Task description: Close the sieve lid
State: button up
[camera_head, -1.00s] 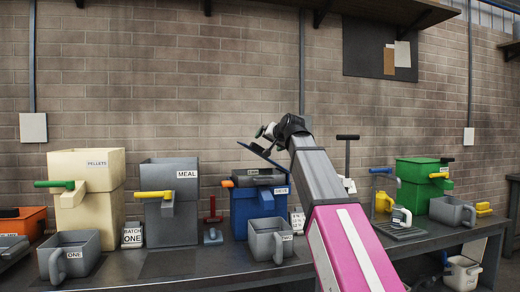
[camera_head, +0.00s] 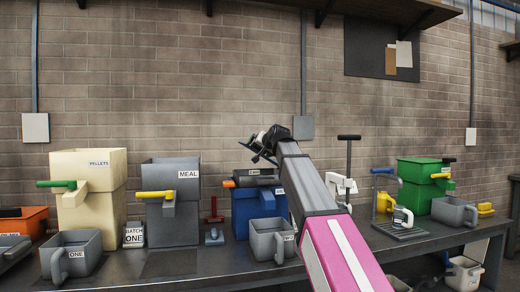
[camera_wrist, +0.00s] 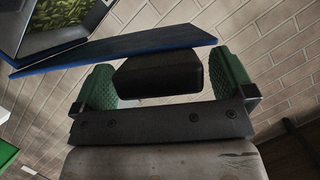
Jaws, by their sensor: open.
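The sieve appears to be the blue box (camera_head: 245,210) on the bench in the head view. A thin blue-edged panel, apparently its lid (camera_head: 262,155), stands raised and tilted above it. The lid also crosses the upper part of the wrist view (camera_wrist: 120,48). My gripper (camera_head: 262,142) is at the lid, above the blue box. In the wrist view its green-padded fingers (camera_wrist: 170,88) are apart, with a black block (camera_wrist: 160,74), possibly the lid's handle, between or just beyond them. I cannot tell whether the pads touch it. An open container with green contents (camera_wrist: 58,17) shows at top left.
A grey MEAL bin (camera_head: 172,174) and a cream PELLETS bin (camera_head: 92,170) stand to the left. Grey scoops (camera_head: 272,240) sit in front of the blue box and cream bin. A green bin (camera_head: 415,190) stands right. A brick wall is behind.

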jog(key=c, duration=1.3)
jog(key=shift+s+a+f, duration=0.1)
jog(key=shift+a+f, duration=0.25)
jog(key=shift+f, duration=0.15)
jog(key=a+f+n+h, duration=0.1)
jog(key=f, duration=0.2)
jog(key=a+f+n+h, duration=0.1)
jog(key=f+n, duration=0.1)
jog(key=f, duration=0.1)
jog(key=s+a+f+n+h, duration=0.1)
jog(key=f, duration=0.2)
jog(key=shift+a+f, duration=0.3)
jog(key=shift+a, duration=0.05)
jog(key=o, duration=1.3)
jog(key=shift+s+r, duration=0.1)
